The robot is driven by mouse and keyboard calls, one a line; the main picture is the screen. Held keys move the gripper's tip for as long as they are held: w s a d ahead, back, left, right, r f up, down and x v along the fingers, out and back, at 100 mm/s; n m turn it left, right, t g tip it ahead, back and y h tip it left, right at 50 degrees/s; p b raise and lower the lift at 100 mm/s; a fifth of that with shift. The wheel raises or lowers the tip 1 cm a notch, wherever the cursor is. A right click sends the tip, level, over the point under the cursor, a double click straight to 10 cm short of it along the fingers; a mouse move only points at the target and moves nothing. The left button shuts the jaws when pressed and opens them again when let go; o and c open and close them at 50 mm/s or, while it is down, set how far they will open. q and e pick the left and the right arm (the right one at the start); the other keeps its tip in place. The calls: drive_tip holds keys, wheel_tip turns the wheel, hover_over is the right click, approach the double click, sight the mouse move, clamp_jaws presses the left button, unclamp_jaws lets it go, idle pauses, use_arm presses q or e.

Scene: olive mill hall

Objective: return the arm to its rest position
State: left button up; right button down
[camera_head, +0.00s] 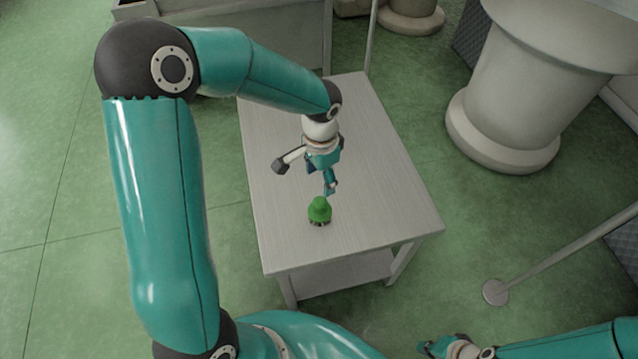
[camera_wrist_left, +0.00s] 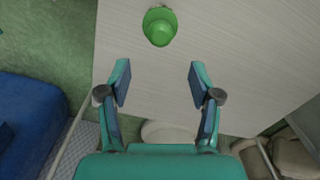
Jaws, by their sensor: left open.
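My left arm reaches in from the left over the table. My left gripper (camera_head: 321,178) points down above the table top, a little behind a small green object (camera_head: 320,210) in the head view. The left wrist view shows the left gripper (camera_wrist_left: 158,82) with its fingers wide apart and nothing between them. There the green object (camera_wrist_left: 160,27) stands on the table beyond the fingertips, apart from them. It has a rounded top. My right gripper (camera_head: 440,348) is at the bottom edge of the head view, off the table; its jaws are too unclear to read.
The pale table (camera_head: 380,170) has free room around the green object. A large cream pedestal (camera_head: 520,90) stands at the right. A post on a round base (camera_head: 495,292) stands at the lower right. A grey trough (camera_head: 275,35) is behind the table.

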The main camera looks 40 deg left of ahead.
use_arm(q)
drive_tip(key=shift+r, duration=0.3)
